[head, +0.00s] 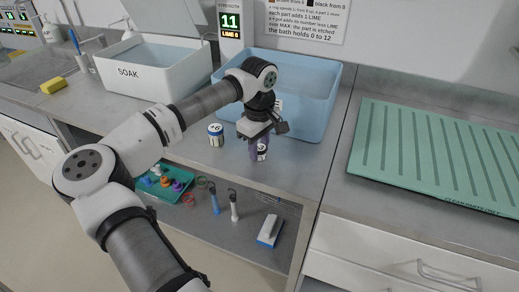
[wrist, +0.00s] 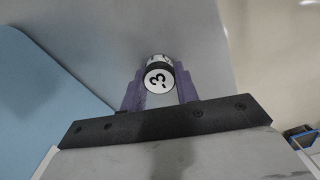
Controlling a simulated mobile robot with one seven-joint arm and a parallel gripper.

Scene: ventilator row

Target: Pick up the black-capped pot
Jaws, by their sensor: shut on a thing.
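The black-capped pot (head: 263,153) is a small white pot with dark markings, near the front edge of the steel counter. In the wrist view the pot (wrist: 158,78) shows a white disc marked "-3" with a black rim around it. My gripper (head: 256,148) points down over it, with its purple fingers on either side. In the wrist view my gripper (wrist: 160,74) is shut on the pot. I cannot tell whether the pot touches the counter. A second pot (head: 216,135), white with a blue band and a number on top, stands to the left.
A pale blue basin (head: 313,120) stands right behind my gripper. A white bin marked SOAK (head: 145,85) is at the left. A green ribbed mat (head: 430,150) lies on the right. The shelf below holds a teal tray (head: 150,190) and brushes. The counter's front edge is close.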

